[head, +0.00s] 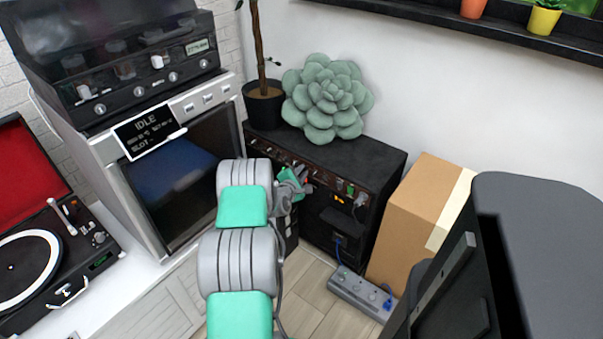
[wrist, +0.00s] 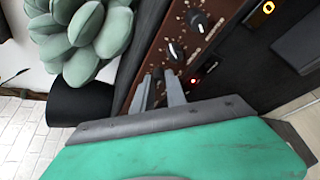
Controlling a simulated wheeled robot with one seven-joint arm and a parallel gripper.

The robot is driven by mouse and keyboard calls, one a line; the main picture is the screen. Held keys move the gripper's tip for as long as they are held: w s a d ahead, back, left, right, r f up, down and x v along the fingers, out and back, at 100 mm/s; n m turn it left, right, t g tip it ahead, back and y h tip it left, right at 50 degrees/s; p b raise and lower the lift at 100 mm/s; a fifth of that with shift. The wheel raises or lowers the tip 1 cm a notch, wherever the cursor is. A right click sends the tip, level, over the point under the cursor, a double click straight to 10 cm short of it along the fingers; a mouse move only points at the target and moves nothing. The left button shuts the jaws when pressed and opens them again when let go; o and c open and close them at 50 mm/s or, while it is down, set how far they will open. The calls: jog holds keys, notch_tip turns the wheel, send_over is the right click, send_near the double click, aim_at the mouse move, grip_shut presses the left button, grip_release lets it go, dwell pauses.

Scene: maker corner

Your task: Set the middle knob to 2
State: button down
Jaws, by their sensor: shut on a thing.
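A black amplifier-like box (head: 383,158) stands by the wall, with a brown control panel (wrist: 207,48) of knobs with white markings. The wrist view shows one black knob (wrist: 197,20) at the top and another black knob (wrist: 176,50) below it, each with a pale pointer. My gripper (wrist: 158,75) is at the panel just below these, its fingers closed on a small dark knob mostly hidden between the tips. In the head view my gripper (head: 300,180) is at the panel's front and covers part of it. I cannot tell which setting the held knob points to.
A green succulent (head: 325,97) and a potted plant (head: 264,105) are on top of the box. A cardboard box (head: 410,215) stands to its right. A power strip (head: 358,293) lies on the floor. An oven-like machine (head: 140,195) is at left.

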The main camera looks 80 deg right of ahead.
jog(key=c, duration=1.3)
grip_release()
jog(key=shift+c, duration=0.2)
jog(key=p+v, duration=0.1)
jog(key=v, duration=0.6)
jog(key=shift+a+p, duration=0.3)
jog(key=shift+a, duration=0.1)
jog(key=shift+r, duration=0.1)
